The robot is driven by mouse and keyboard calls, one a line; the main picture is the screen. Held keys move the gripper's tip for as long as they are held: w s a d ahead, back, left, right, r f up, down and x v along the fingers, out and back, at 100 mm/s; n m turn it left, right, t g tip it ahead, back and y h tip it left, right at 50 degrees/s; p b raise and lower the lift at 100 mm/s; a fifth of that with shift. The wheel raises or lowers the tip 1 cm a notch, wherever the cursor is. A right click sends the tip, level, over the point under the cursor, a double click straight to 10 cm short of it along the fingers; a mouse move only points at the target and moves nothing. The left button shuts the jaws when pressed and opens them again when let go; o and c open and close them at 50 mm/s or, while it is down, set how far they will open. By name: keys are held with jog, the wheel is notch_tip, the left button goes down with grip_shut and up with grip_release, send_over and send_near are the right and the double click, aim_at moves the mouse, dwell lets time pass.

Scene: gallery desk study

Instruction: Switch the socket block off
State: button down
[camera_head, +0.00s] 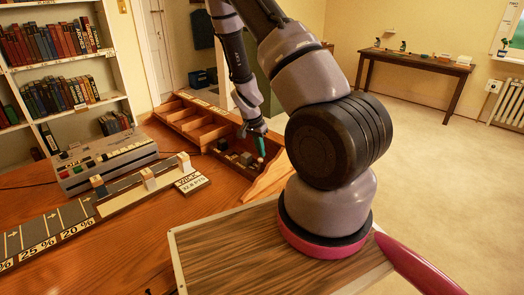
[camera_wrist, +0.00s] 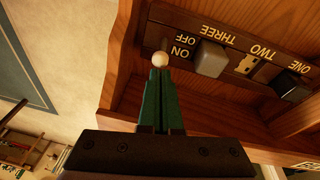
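The dark socket block (camera_wrist: 228,42) sits in a wooden desk compartment. Its lettering reads ON, OFF, THREE, TWO and ONE, upside down in the wrist view. A pale round switch knob (camera_wrist: 160,59) stands beside the ON and OFF words; I cannot tell which way it is set. My gripper (camera_wrist: 160,74) has its green fingers together, tips right at the knob. I cannot tell if they touch it. In the head view my gripper (camera_head: 261,150) reaches down to the right end of the block (camera_head: 238,157); the knob is not clear there.
A grey plug (camera_wrist: 210,59) is at THREE and a dark plug (camera_wrist: 290,86) at ONE. Wooden compartment walls (camera_head: 205,132) surround the block closely. A grey console (camera_head: 108,163) and a slider strip (camera_head: 125,190) stand on the desk at left. Open floor (camera_head: 430,150) lies right.

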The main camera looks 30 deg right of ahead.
jog(key=shift+s+a, duration=0.25)
jog(key=shift+a, duration=0.3)
jog(key=shift+s+a, duration=0.25)
jog(key=shift+a, duration=0.3)
jog(key=shift+v, duration=0.8)
jog(key=shift+w+d+r, duration=0.15)
jog(key=shift+d, duration=0.05)
